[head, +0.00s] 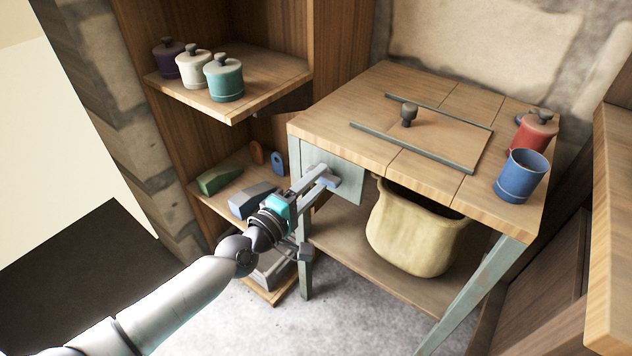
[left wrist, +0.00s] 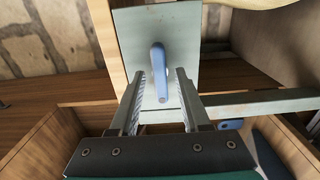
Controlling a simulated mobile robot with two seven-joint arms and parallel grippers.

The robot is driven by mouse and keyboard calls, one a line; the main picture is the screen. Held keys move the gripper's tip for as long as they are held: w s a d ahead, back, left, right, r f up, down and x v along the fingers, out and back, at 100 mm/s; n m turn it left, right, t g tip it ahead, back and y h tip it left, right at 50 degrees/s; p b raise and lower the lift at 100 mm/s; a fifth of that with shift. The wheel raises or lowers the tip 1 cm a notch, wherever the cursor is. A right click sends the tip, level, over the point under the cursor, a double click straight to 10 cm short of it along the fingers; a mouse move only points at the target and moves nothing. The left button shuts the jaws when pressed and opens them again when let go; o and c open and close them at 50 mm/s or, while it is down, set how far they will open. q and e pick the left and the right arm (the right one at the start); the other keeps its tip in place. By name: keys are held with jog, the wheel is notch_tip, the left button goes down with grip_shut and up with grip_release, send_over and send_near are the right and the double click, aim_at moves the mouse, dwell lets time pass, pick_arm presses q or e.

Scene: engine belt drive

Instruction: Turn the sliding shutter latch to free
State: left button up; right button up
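The latch is a blue lever (left wrist: 159,72) on a pale grey-green plate (left wrist: 188,45) on the left side of the wooden table. In the left wrist view the lever hangs nearly straight down. Its blue tip also shows in the head view (head: 331,180), partly covered by my gripper. My left gripper (left wrist: 157,85) is open, with one finger on each side of the lever and a gap to each. In the head view my left gripper (head: 318,180) is at the plate. The shutter (head: 425,132) is a wooden panel with a dark knob between two rails on the tabletop. My right gripper is out of view.
A blue cup (head: 521,177) and a red lidded jar (head: 534,132) stand at the table's right end. A cream sack-like bin (head: 412,232) sits under the table. Left shelves hold lidded jars (head: 225,80) and coloured blocks (head: 220,178), close to my left arm.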

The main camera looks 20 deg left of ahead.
pick_arm(q)
grip_shut()
dwell(0.6)
jog(key=shift+m+p, duration=0.3)
jog(key=shift+m, duration=0.8)
jog(key=shift+m+p, duration=0.55)
jog(key=shift+m, duration=0.25)
jog(key=m+p, duration=0.5)
jog(key=m, duration=0.5)
jog(key=shift+m, duration=0.4)
jog(key=shift+m+p, duration=0.8)
jog(key=shift+m, duration=0.9)
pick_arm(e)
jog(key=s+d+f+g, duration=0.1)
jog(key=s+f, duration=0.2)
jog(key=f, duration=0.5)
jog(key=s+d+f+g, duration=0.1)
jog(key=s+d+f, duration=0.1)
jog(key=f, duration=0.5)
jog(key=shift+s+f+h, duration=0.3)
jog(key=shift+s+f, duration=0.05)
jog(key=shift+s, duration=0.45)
